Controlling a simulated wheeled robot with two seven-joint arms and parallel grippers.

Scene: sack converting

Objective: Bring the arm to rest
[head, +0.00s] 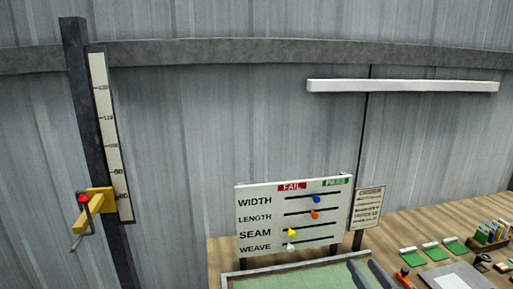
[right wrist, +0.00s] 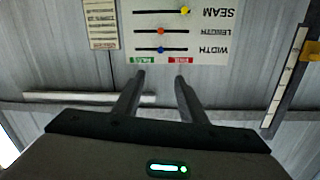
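In the right wrist view, the two dark fingers of my right gripper (right wrist: 160,78) stand apart with nothing between them. The gripper is open. The picture is upside down, and the fingers point toward the board (right wrist: 203,18), which lies beyond their tips. Neither of my arms nor grippers shows in the head view. My left gripper is in no view.
The white board (head: 262,219) has a blue slider (head: 316,199), an orange one (head: 314,215), a yellow one (head: 292,232) and a white one (head: 291,246). A scale post (head: 112,150) with a yellow bracket (head: 100,202) stands left. Green pieces (head: 434,250) lie on the wooden bench (head: 428,215).

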